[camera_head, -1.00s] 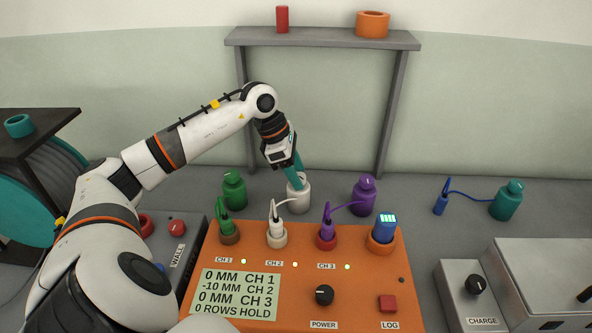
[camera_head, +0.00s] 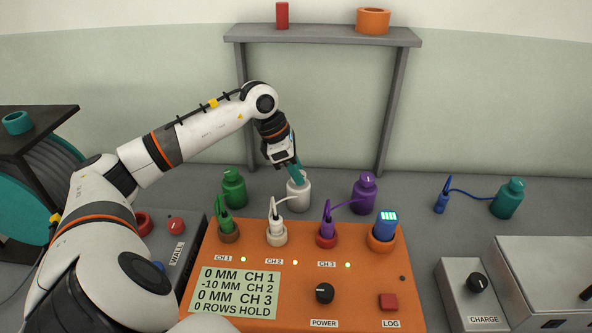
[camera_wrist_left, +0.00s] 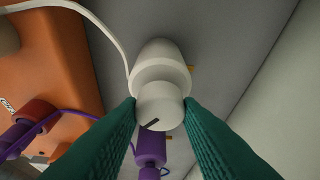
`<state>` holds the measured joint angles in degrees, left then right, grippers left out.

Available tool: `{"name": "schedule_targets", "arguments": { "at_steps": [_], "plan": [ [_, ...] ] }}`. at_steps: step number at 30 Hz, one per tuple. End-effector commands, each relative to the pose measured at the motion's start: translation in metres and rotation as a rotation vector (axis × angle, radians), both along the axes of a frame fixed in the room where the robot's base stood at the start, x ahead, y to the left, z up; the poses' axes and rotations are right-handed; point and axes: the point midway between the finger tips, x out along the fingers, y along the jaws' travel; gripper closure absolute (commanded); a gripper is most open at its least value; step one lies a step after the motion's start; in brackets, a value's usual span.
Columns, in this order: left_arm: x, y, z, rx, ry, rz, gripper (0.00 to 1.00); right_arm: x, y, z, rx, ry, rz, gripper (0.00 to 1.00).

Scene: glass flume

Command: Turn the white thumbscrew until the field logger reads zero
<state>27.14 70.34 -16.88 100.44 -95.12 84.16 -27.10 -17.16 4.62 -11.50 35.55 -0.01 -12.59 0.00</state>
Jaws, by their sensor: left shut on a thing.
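The white bottle-shaped sensor (camera_head: 298,196) stands behind the orange field logger (camera_head: 350,268). Its white thumbscrew (camera_wrist_left: 160,108) has a dark index mark and lies between the teal fingers of my left gripper (camera_wrist_left: 160,115) in the wrist view. My left gripper (camera_head: 295,172) is shut on the thumbscrew from above; in the head view the fingers hide most of it. The logger display (camera_head: 237,292) reads 0 MM CH 1, -10 MM CH 2, 0 MM CH 3 and 0 ROWS HOLD. A white plug (camera_head: 276,226) with a white cable sits in the CH 2 socket. My right gripper is out of view.
A green bottle (camera_head: 233,189) and a purple bottle (camera_head: 363,194) flank the white one. A teal bottle (camera_head: 508,200) stands at right. A grey shelf frame (camera_head: 322,37) rises behind. The logger has a black POWER knob (camera_head: 324,293) and red LOG button (camera_head: 388,301).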

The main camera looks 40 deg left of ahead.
Motion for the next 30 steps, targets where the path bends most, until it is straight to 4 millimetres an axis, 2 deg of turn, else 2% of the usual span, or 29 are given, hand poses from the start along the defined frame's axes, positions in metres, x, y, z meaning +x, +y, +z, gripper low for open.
{"name": "schedule_targets", "arguments": {
  "at_steps": [18,30],
  "plan": [
    [-0.001,-0.003,0.000,0.001,-0.003,0.460,0.91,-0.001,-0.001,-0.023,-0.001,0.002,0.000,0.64],
    [-0.001,-0.003,0.001,0.001,-0.001,0.600,0.91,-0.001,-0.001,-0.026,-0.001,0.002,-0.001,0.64]
  ]
}}
